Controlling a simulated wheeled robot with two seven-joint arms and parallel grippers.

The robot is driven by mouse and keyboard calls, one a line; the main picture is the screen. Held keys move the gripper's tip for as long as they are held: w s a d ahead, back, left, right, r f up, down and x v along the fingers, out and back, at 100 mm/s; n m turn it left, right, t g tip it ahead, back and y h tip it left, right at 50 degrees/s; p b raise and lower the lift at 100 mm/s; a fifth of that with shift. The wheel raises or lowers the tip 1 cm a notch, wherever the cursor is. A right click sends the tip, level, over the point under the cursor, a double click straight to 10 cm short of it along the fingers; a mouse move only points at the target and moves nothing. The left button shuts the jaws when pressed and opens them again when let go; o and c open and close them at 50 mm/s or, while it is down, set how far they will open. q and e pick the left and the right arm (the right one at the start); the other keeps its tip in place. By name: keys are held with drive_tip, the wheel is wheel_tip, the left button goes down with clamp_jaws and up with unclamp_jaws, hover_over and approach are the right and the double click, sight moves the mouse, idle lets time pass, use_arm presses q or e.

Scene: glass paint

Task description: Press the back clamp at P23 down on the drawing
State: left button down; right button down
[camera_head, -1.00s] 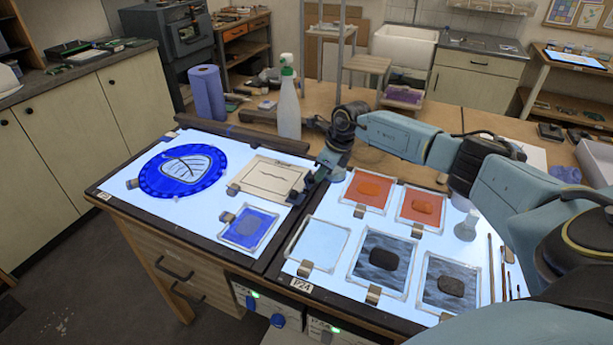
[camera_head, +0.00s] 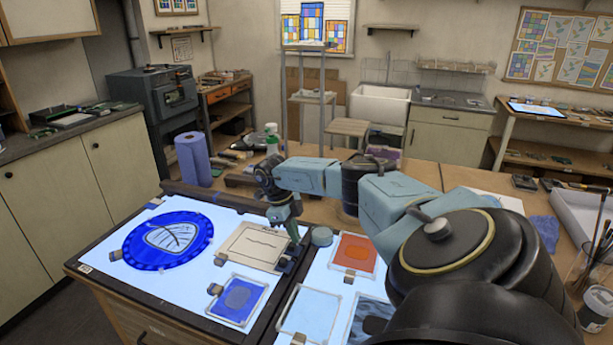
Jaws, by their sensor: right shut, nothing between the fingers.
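The drawing (camera_head: 250,243), a cream sheet with dark lines, lies on the lit left panel (camera_head: 130,280). A clamp (camera_head: 223,257) sits at its front-left edge. A second clamp (camera_head: 281,265) shows at its front-right corner, partly dark and close to my gripper. My right gripper (camera_head: 297,241) is shut and empty, pointing down over the drawing's right edge. I cannot tell whether it touches the clamp or which clamp is the back one; the arm hides part of the back edge. My left gripper is not in view.
A round blue glass piece (camera_head: 172,240) lies left of the drawing, and a framed blue piece (camera_head: 238,300) in front. An orange piece (camera_head: 355,254) lies on the right panel. A blue paper roll (camera_head: 193,160) and a spray bottle (camera_head: 272,137) stand behind.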

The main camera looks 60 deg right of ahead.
sight(291, 243)
drive_tip(key=shift+a+r+p, duration=0.1)
drive_tip(key=shift+r+p, duration=0.6)
drive_tip(key=shift+r, duration=0.15)
drive_tip(key=shift+w, duration=0.1)
drive_tip(key=shift+r, duration=0.25)
drive_tip(key=w+a+r, duration=0.1)
drive_tip(key=w+r, duration=0.6)
drive_tip(key=r, duration=0.3)
drive_tip(key=shift+w+r, duration=0.15)
drive_tip(key=shift+r, duration=0.05)
